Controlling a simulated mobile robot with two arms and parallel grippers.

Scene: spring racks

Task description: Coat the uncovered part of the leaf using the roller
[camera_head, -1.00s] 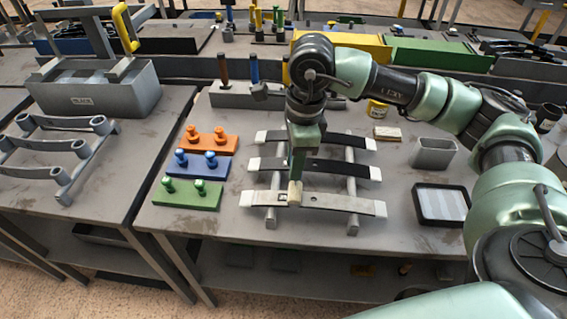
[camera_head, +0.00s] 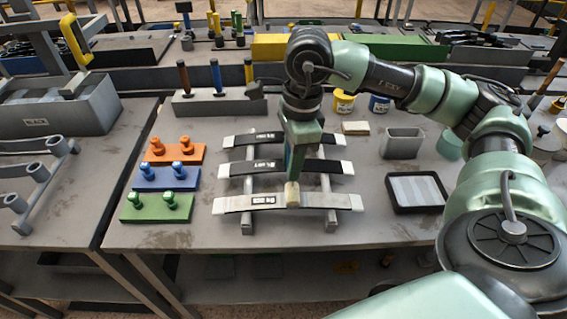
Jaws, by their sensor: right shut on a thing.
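My right gripper (camera_head: 299,142) points down over the spring rack (camera_head: 248,226) and is shut on the roller. The roller's pale head (camera_head: 292,196) is at the front leaf (camera_head: 322,202), near its middle, and seems to touch it. The front leaf has white ends and a pale label left of the roller. The middle leaf (camera_head: 325,166) and back leaf (camera_head: 322,138) are dark. The gripper hides part of both. My left gripper is out of view.
A black-rimmed tray (camera_head: 393,205) and an open grey box (camera_head: 383,153) stand right of the rack. Green (camera_head: 138,215), blue (camera_head: 148,186) and orange (camera_head: 158,158) knobbed blocks stand left. Yellow (camera_head: 343,97) and blue (camera_head: 380,101) pots stand behind.

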